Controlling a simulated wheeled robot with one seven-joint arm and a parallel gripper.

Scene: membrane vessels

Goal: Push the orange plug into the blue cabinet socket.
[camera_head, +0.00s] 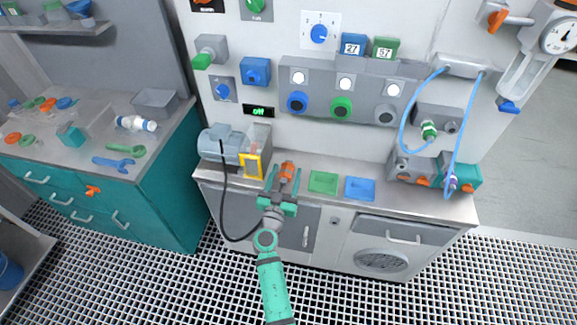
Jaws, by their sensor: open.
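The orange plug (288,169) is at the counter's back left, between the two green fingers of my gripper (284,182). The fingers stand apart on either side of it. I cannot tell whether either finger touches the plug, and its lower part is partly hidden by the gripper. A blue box-shaped fitting (256,71) on the upper left of the wall panel looks like the blue socket. It is well above and to the left of my gripper, and nothing is plugged into it.
A grey motor (221,143) and a yellow frame (251,166) stand left of the plug. A green tray (323,182) and a blue tray (360,189) lie to its right. A grey valve panel (340,100) juts from the wall. A black cable hangs left of my arm.

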